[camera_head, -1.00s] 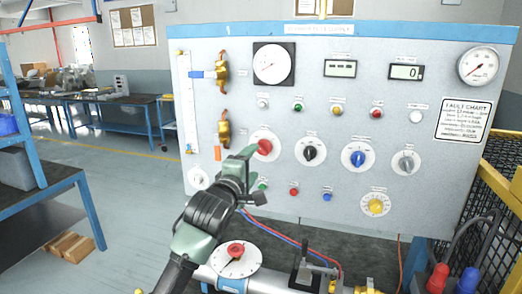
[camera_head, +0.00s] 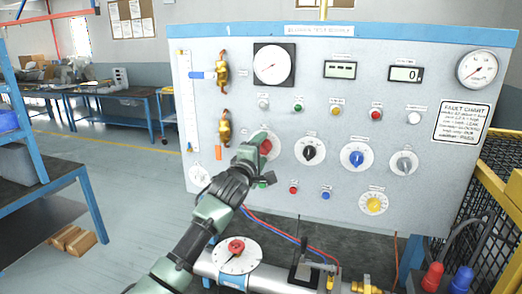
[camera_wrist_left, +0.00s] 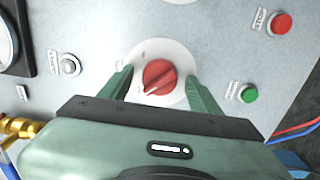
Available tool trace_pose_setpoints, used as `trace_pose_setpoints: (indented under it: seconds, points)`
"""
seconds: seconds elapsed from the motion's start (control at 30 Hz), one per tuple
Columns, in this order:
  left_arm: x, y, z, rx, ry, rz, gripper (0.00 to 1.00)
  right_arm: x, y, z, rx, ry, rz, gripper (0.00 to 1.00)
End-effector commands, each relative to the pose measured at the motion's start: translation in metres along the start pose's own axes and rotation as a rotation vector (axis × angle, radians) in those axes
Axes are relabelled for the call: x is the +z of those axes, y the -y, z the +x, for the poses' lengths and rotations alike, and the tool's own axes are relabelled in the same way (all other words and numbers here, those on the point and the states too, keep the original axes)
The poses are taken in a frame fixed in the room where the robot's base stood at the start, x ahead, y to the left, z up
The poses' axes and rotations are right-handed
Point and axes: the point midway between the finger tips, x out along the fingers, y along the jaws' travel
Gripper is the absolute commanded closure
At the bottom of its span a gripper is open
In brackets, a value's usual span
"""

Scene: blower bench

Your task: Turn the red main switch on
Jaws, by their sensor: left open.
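The red main switch (camera_head: 266,146) is a red rotary knob on a round white dial, at the left of the row of knobs on the grey panel (camera_head: 290,215). In the left wrist view the red knob (camera_wrist_left: 159,76) sits between my open fingers, with a visible gap on each side. My left gripper (camera_head: 262,143) is open at the panel, around or just in front of the knob, and partly hides its dial. It also shows in the left wrist view (camera_wrist_left: 161,88). I cannot tell how deep the fingers reach. My right gripper is not in view.
Black (camera_head: 309,152), blue (camera_head: 357,155) and grey (camera_head: 404,163) knobs stand to the right. A green button (camera_wrist_left: 249,93) is close to the right finger. Brass valves (camera_head: 225,128) are at the left.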

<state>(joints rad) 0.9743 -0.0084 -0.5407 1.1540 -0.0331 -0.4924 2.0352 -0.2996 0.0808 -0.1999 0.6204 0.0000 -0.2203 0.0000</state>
Motion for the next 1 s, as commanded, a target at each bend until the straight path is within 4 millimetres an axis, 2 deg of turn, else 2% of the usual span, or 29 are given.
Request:
trace_pose_setpoints:
  seconds: [0.1,0.3,0.33,0.67,1.0]
  points:
    - [0.0001,0.0002,-0.0001,0.000,0.000,0.000,0.39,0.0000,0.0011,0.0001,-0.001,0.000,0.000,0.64]
    - [-0.0001,0.0003,-0.0002,-0.001,0.000,0.000,0.95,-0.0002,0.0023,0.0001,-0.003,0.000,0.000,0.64]
    - [-0.0001,0.0004,-0.0002,-0.001,0.000,0.000,0.99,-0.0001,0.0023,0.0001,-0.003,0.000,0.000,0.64]
    - [-0.0001,0.0011,-0.0003,-0.002,0.000,0.049,0.99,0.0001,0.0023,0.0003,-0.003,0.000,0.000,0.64]
    - [-0.0002,0.0012,-0.0002,-0.002,0.000,0.285,0.99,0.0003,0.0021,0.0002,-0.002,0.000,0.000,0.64]
